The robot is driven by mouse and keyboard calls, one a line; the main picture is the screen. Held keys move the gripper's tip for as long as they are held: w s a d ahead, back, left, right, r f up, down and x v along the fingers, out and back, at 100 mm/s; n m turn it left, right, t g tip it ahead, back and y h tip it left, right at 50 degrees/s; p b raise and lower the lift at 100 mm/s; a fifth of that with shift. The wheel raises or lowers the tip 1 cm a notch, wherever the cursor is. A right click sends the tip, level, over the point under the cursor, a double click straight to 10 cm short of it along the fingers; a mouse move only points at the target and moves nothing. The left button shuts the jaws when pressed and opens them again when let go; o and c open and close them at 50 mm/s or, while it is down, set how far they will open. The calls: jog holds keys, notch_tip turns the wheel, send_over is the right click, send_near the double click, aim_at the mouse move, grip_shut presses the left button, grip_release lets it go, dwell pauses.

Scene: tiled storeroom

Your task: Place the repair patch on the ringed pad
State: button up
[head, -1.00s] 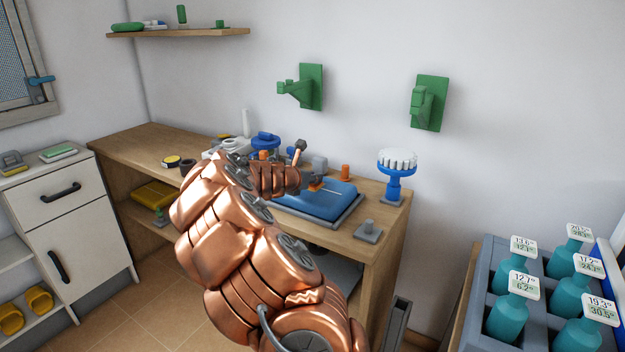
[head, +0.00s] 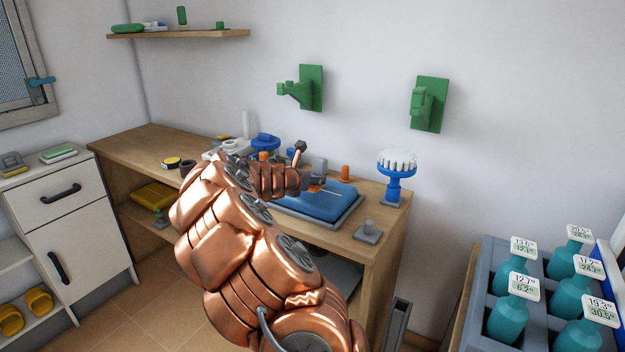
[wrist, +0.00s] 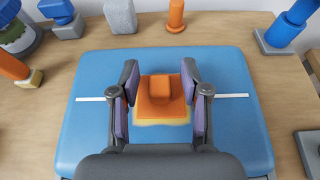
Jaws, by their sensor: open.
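The repair patch (wrist: 162,104) is a flat orange square with a raised orange block on top. It lies on the blue pad (wrist: 90,128), with a pale yellow edge showing at its near side. I cannot make out a ring. A white line runs out to both sides of the patch. My gripper (wrist: 160,76) is open, its two fingers apart on either side of the block, with visible gaps. In the head view the blue pad (head: 322,208) sits in a grey tray, and my arm hides much of the patch area.
Behind the pad stand a grey block (wrist: 120,16) and an orange peg (wrist: 176,15). A blue stand with a white top (head: 394,180) is at the right, and a grey knobbed plate (head: 368,232) at the bench's front corner. Bottles in a crate (head: 484,270) stand far right.

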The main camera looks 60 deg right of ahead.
jog(key=p+v, duration=0.1)
jog(key=v, duration=1.1)
jog(key=shift+s, duration=0.1)
jog(key=s+a+f+m+g+y, duration=0.1)
jog(key=s+a+f+m+y, duration=0.2)
jog(key=a, duration=1.2)
jog(key=s+a+f+m+g+y, duration=0.1)
jog(key=s+a+f+m+y, duration=0.2)
jog(key=s+a, duration=1.1)
jog(key=s+a+f+m+g+y, duration=0.1)
jog(key=s+a+f+m+y, duration=0.3)
jog(key=s+a+m+y, duration=0.3)
jog(key=s+a+m, duration=0.2)
jog(key=a+m, duration=0.3)
jog(key=a, duration=0.5)
jog(key=shift+m, duration=0.3)
